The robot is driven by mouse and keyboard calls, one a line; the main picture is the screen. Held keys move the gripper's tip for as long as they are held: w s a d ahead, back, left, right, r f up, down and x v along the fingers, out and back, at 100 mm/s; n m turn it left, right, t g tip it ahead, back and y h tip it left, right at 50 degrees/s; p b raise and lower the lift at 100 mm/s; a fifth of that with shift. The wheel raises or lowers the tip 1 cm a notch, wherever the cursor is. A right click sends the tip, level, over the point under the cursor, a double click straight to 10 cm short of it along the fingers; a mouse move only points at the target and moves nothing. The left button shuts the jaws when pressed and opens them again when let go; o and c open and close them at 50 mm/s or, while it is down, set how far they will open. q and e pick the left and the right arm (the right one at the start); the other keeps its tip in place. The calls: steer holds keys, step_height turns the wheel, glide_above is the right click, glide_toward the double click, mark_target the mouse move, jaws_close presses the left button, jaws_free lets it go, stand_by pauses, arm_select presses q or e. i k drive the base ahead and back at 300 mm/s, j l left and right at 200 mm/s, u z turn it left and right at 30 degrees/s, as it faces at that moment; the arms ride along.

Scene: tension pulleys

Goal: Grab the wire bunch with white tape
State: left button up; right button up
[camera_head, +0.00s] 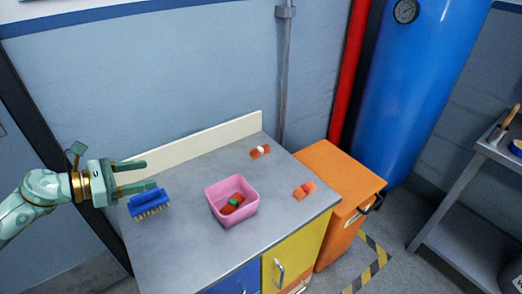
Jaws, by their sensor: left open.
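A red-orange wire bunch with white tape around its middle (260,151) lies on the grey table top (195,172) near the back right, close to the low backboard. My left gripper (148,174) is open and empty at the left side of the table, just above a blue brush. It is well apart from the white-taped bunch. A second red-orange bunch (304,190) with an orange-looking band lies near the table's right edge. A red bunch with green tape (234,202) lies in the pink bin. My right gripper is out of view.
The pink bin (216,208) stands mid-table, and the blue brush (148,203) lies at the left. An orange cabinet (335,170) stands right of the table. The grey surface between bin and backboard is clear.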

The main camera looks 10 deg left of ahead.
mark_target(261, 150)
steer(key=i+l, duration=0.25)
steer(key=i, duration=0.2)
steer(key=i+l, duration=0.2)
steer(key=i, duration=0.25)
